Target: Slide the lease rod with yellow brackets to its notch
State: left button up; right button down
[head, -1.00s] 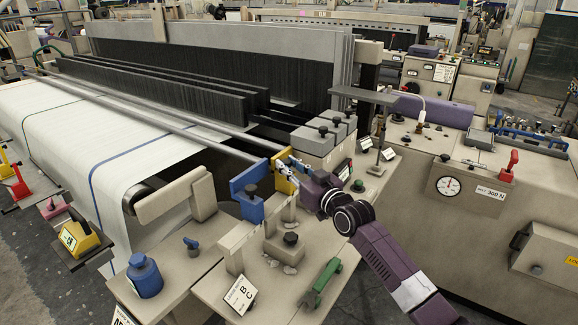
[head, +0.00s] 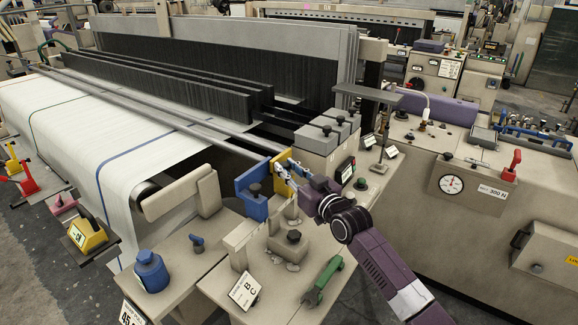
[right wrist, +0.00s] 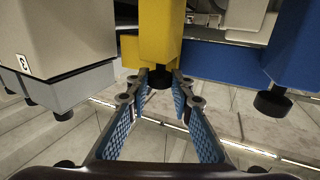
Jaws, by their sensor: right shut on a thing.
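The yellow bracket (head: 282,160) stands at the near end of a long grey lease rod, just behind the blue bracket (head: 252,190). In the right wrist view, the yellow bracket (right wrist: 160,32) is at top centre, with a black knob (right wrist: 159,78) under it. My right gripper (head: 287,172) is at the bracket in the head view. In the right wrist view, its blue-padded fingers (right wrist: 160,85) close around the knob and lower end of the bracket. I cannot make out the notch. My left gripper is out of view.
Grey blocks with black knobs (head: 325,138) stand close behind the yellow bracket. The white warp sheet (head: 70,125) spreads at left. On the near bench are a blue bottle (head: 151,275), a green tool (head: 323,280) and a B/C card (head: 245,290).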

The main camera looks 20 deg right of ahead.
jog(key=c, duration=1.7)
grip_release()
jog(key=shift+s+d+f, duration=0.1)
jog(key=shift+s, duration=0.15)
jog(key=v, duration=1.1)
jog(key=shift+s, duration=0.25)
